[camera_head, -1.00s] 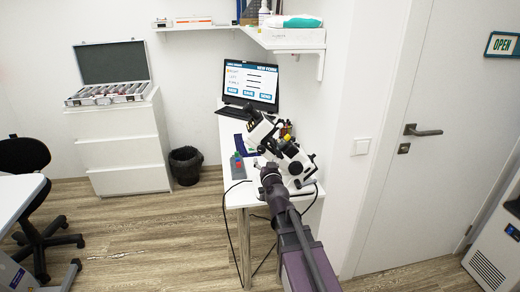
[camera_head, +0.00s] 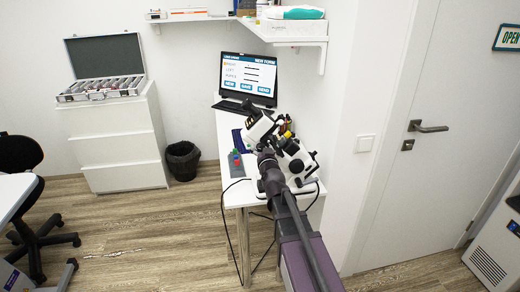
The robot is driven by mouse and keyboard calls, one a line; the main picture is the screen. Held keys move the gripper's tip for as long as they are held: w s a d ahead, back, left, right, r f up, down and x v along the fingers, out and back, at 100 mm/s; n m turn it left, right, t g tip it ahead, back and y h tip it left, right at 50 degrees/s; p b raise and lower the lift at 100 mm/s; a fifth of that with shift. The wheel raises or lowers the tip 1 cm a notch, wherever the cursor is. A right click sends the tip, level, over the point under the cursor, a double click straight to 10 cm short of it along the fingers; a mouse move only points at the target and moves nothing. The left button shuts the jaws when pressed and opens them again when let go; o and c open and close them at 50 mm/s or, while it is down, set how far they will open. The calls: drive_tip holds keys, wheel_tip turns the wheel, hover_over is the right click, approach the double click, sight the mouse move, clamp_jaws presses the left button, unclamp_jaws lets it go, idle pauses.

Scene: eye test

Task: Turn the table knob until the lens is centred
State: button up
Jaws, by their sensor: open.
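A white and black lens-measuring instrument (camera_head: 294,164) stands on the narrow white table (camera_head: 234,194). Its black eyepiece (camera_head: 250,107) points up and left. A dark round knob (camera_head: 297,166) shows on its side; I cannot tell whether this is the table knob. The lens is too small or hidden to make out. My gripper (camera_head: 265,155) is at the near side of the instrument, overlapping its lower left part in the view. The fingers are open but small and partly lost against the instrument; I cannot tell whether they touch it.
A laptop (camera_head: 249,79) stands at the back of the table. A black cable (camera_head: 224,205) hangs down.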

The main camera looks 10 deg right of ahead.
drive_tip(key=shift+a, duration=0.15)
clamp_jaws()
drive_tip(key=shift+m, duration=1)
unclamp_jaws()
drive_tip(key=shift+s, duration=0.15)
